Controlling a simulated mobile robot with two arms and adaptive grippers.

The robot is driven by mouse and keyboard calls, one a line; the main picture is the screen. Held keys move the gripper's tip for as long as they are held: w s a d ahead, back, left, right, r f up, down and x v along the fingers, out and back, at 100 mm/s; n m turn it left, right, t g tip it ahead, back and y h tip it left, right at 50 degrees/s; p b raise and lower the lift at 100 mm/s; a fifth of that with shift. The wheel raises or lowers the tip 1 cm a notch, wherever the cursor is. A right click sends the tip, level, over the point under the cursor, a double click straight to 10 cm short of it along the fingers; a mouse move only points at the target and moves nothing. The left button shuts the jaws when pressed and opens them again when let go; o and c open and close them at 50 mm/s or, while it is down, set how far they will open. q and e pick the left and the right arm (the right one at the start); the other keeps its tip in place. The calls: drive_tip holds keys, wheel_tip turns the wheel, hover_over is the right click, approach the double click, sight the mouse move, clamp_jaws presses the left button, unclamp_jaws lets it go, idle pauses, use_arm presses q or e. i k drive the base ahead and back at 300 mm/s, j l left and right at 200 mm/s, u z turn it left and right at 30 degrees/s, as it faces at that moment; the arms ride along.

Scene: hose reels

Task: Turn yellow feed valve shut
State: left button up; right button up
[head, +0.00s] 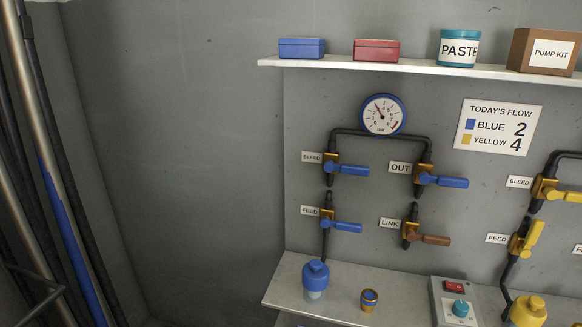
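The yellow feed valve (520,244) is on the wall at the right, beside a "FEED" label (497,239). Its yellow lever (534,238) points steeply up, leaning slightly right, close to the line of the dark pipe. The pipe runs down from the valve toward a yellow bottle-like vessel (528,311). A second yellow-levered valve (545,190), labelled "BLEED", sits above it, with its lever pointing right and slightly down. Neither of my grippers is in view.
Blue-levered valves (341,224) and a brown-levered link valve (425,238) are to the left, under a gauge (383,115). A lower shelf (400,300) holds a blue vessel (315,275), a small cup (369,300) and a control box (455,302). An upper shelf (420,68) juts out above.

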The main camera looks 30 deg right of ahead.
sight(537, 227)
drive_tip(key=z, duration=2.5)
